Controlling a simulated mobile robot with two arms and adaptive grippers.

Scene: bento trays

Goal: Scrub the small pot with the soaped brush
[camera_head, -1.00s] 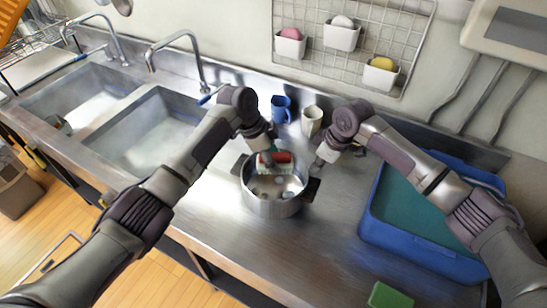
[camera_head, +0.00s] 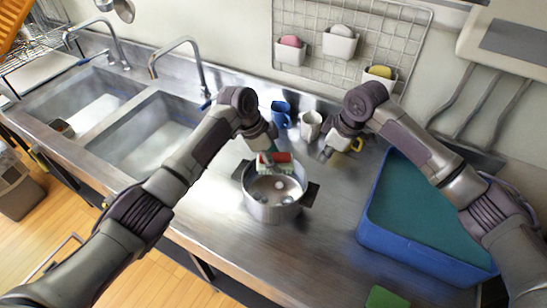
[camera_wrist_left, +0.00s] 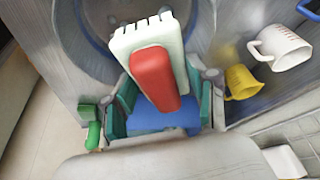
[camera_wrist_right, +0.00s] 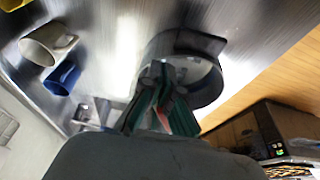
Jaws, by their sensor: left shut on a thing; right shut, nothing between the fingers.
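The small metal pot (camera_head: 262,210) stands on the counter with a dark handle on each side. A few pale spots show inside it. The red and white brush (camera_head: 284,158) is at the pot's far rim; in the left wrist view the brush (camera_wrist_left: 155,78) sits in the jaws. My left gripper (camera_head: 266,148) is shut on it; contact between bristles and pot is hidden. My right gripper (camera_head: 326,156) is shut and empty, beyond and right of the pot. In the right wrist view its fingers (camera_wrist_right: 158,98) overlap the pot (camera_wrist_right: 212,88), apparently apart from it.
A blue mug (camera_head: 281,113), a white mug (camera_head: 311,124) and a yellow cup (camera_head: 356,146) stand behind the pot. A blue bin (camera_head: 400,243) is at the right, a green block (camera_head: 386,298) in front. Sinks with taps (camera_head: 178,46) lie left. Counter before the pot is clear.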

